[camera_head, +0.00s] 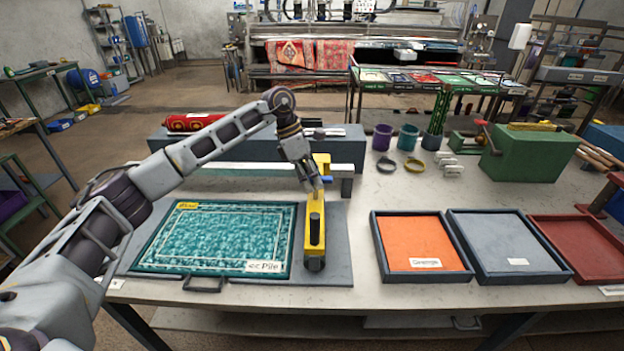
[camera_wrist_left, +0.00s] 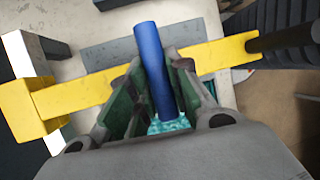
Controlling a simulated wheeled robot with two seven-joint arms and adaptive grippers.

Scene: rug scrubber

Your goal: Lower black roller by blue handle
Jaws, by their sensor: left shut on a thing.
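My left gripper (camera_head: 314,188) is shut on the blue handle (camera_wrist_left: 152,60), which stands between its green-padded fingers in the left wrist view. A bit of the handle (camera_head: 326,179) shows beside the fingertips in the head view. The handle is on a yellow arm (camera_wrist_left: 212,52) running from a yellow block (camera_wrist_left: 25,105) to a black rod-like end, the black roller (camera_wrist_left: 280,38). In the head view the roller (camera_head: 315,225) shows dark against yellow at the arm's near end, right of the teal rug (camera_head: 215,238). I cannot tell its gap to the surface. My right gripper is out of view.
The rug lies on a grey board (camera_head: 338,245) with a front pull handle. An orange tray (camera_head: 375,255), a grey tray (camera_head: 560,258) and a red tray (camera_head: 590,250) stand to the right. Cups and a green box (camera_head: 530,155) stand behind them. Bare table separates board and trays.

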